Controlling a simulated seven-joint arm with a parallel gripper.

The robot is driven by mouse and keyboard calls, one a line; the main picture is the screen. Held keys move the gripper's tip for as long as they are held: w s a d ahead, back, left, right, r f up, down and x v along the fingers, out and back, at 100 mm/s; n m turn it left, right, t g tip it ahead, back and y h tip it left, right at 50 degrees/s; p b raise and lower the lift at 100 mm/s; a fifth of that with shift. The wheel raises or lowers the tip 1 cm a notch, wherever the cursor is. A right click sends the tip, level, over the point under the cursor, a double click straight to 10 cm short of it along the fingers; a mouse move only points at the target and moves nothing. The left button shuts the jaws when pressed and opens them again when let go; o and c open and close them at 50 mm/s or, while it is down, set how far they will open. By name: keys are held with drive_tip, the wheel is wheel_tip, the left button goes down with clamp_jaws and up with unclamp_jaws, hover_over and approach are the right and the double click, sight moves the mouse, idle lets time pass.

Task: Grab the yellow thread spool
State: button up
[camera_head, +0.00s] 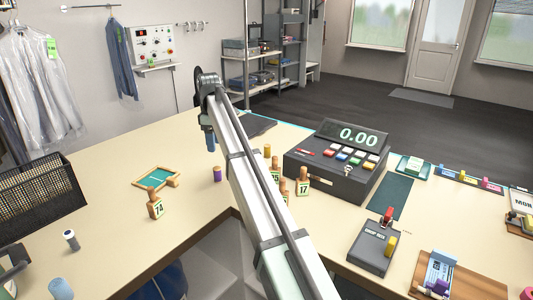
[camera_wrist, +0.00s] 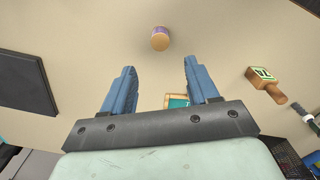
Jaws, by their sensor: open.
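A small yellow-tan cylinder (camera_head: 267,150) stands on the counter just right of my arm, left of the cash register; it may be the yellow thread spool, but it is too small to tell. A purple spool with tan ends (camera_head: 217,173) stands left of my arm; what looks like it shows in the wrist view (camera_wrist: 160,40), beyond the fingertips and between their lines. My gripper (camera_head: 211,140) hangs above the counter, pointing down. In the wrist view its blue fingers (camera_wrist: 158,68) are apart, with nothing between them. No clearly yellow spool shows in the wrist view.
Numbered wooden tags (camera_head: 155,208) stand on the counter, some (camera_head: 303,187) close to my arm and the register (camera_head: 338,165). A green tray (camera_head: 158,178) lies left. A wire basket (camera_head: 40,205) stands far left.

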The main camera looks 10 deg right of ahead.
drive_tip(key=shift+o, duration=0.5)
drive_tip(key=shift+d, duration=0.1)
drive_tip(key=n, duration=0.5)
hover_over(267, 145)
drive_tip(key=f, duration=0.5)
drive_tip(key=s+f, duration=0.1)
drive_tip(key=f, duration=0.2)
drive_tip(key=shift+d+f, duration=0.1)
drive_tip(key=shift+d, duration=0.25)
drive_tip(key=shift+w+a+f, duration=0.1)
drive_tip(key=shift+w+f, duration=0.05)
drive_tip(key=shift+f, duration=0.75)
drive_tip(key=shift+w+a+f, duration=0.1)
drive_tip(key=shift+w+f, duration=0.05)
drive_tip(key=shift+f, duration=0.8)
drive_tip(key=shift+w+a+f, duration=0.1)
drive_tip(key=shift+w+f, duration=0.05)
drive_tip(key=shift+f, duration=0.75)
drive_tip(key=c, duration=1.1)
